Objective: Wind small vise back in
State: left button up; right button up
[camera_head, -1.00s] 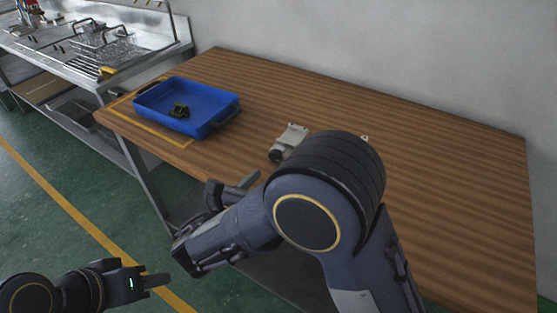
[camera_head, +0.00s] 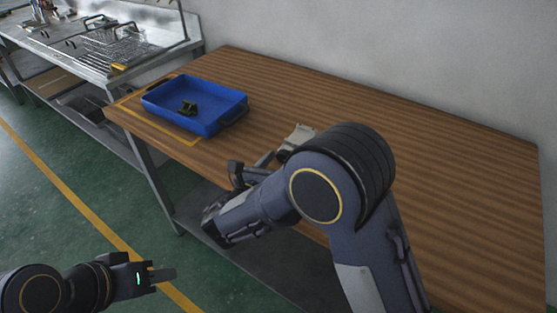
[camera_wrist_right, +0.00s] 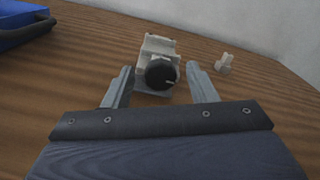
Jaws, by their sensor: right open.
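The small vise (camera_wrist_right: 160,45), a pale grey block with a round black knob (camera_wrist_right: 161,72) facing me, sits on the wooden table. In the head view the vise (camera_head: 298,136) is partly covered by my right arm, and its knob is hidden. My right gripper (camera_wrist_right: 157,84) is open, with one finger on either side of the knob in the right wrist view; I see no contact. In the head view my right gripper (camera_head: 266,160) is at the table's front edge, just left of the vise. My left gripper (camera_head: 165,274) hangs low over the floor, away from the table.
A small pale piece (camera_wrist_right: 224,63) stands right of the vise. A blue tray (camera_head: 222,122) with a dark green object (camera_head: 188,107) in it is at the table's left end. The wooden table (camera_head: 440,150) is clear to the right. A metal bench (camera_head: 150,60) stands at far left.

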jog(key=c, duration=1)
jog(key=m+b, duration=0.3)
jog(key=m, duration=0.1)
jog(key=shift+f+b, duration=0.2)
jog(key=shift+b, duration=0.15)
jog(key=shift+r+m+b, duration=0.15)
jog(key=shift+m+b, duration=1.05)
jog(key=shift+m, duration=0.3)
jog(key=o, duration=1)
jog(key=shift+d, duration=0.1)
jog(key=shift+s, duration=0.1)
